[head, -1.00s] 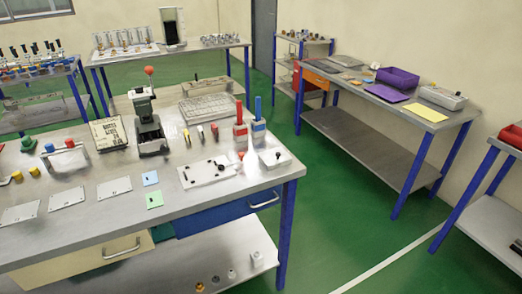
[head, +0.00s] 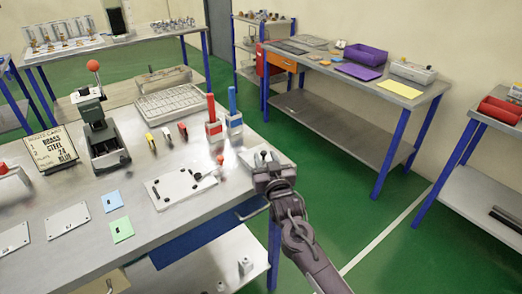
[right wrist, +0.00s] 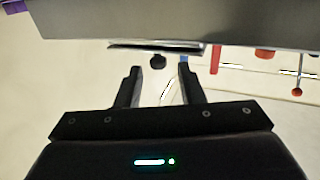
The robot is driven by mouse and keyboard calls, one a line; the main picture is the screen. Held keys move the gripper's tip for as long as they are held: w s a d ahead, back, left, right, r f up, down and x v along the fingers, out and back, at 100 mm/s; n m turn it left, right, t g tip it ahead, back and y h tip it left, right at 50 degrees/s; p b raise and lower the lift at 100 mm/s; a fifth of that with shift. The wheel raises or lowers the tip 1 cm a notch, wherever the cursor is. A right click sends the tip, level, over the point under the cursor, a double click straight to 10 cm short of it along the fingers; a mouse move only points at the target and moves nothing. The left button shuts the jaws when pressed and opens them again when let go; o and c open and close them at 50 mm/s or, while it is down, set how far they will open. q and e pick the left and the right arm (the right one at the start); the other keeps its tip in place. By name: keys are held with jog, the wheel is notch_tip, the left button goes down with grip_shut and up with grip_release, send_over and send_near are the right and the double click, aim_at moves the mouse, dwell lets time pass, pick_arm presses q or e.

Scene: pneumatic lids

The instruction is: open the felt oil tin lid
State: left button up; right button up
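A pale square tin (head: 248,158) with a small dark knob sits at the bench's near right corner in the head view; I take it to be the felt oil tin. My right gripper (head: 267,178) is in front of it and hides part of it. In the right wrist view, which looks upside down, a dark knob (right wrist: 157,62) hangs under a thin dark-edged plate (right wrist: 150,46). My right gripper's fingers (right wrist: 160,72) are apart, with the knob just beyond and between their tips. No contact shows. My left gripper is out of view.
Beside the tin, a white plate with black dots (head: 180,186) lies on the bench (head: 80,250). Red (head: 213,125) and blue-handled (head: 234,120) blocks stand behind. A press with a red ball (head: 103,135) is farther left. Green floor lies right of the bench.

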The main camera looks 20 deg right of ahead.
aim_at(264, 154)
jog(key=shift+w+r, duration=0.2)
jog(key=shift+w, duration=0.35)
jog(key=shift+w+d+f, duration=0.1)
jog(key=shift+w+f, duration=0.1)
jog(key=shift+w, duration=0.5)
jog(key=shift+w+d+f, duration=0.1)
jog(key=shift+w+f, duration=0.1)
jog(key=shift+w, duration=0.45)
jog(key=shift+s+r, duration=0.1)
jog(key=shift+s, duration=0.05)
grip_shut()
